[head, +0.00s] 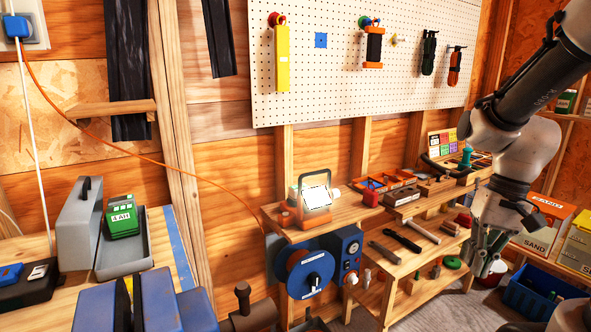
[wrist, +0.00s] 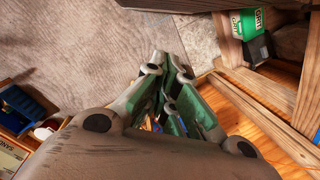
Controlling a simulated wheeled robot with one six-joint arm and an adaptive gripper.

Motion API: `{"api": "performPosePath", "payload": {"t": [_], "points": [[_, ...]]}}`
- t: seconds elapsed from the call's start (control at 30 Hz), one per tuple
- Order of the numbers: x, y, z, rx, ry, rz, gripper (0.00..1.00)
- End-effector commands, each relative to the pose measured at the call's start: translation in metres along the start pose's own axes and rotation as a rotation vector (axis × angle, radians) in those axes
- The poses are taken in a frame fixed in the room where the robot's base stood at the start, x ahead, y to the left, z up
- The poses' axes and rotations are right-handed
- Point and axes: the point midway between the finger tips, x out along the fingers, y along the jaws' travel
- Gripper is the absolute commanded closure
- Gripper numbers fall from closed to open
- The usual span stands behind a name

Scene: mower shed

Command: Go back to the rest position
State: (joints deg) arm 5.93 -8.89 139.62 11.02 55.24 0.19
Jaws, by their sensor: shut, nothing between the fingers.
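My gripper (head: 482,268) hangs at the right of the head view, pointing down in front of the right end of the wooden shelf unit (head: 400,262). My arm comes in from the upper right. In the wrist view my gripper (wrist: 175,120) is seen from above with its green-padded fingers close together. It is shut and holds nothing. Small coloured items show between and beyond the fingers, too small to tell.
A white pegboard (head: 340,90) with hanging tools is on the wall. Sand boxes (head: 545,225) and a blue bin (head: 530,295) stand right of my gripper. A green box (head: 122,220) sits in a grey case at left. Grey floor (wrist: 90,50) shows in the wrist view.

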Motion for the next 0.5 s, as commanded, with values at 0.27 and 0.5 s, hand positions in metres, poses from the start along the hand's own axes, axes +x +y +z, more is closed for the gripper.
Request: {"api": "performPosePath", "payload": {"t": [0.27, 0.5], "points": [[-0.061, 0.021, 0.038, -0.185, 0.257, 0.138, 1.00], [-0.093, 0.012, 0.055, -0.234, 0.436, 0.120, 1.00]]}}
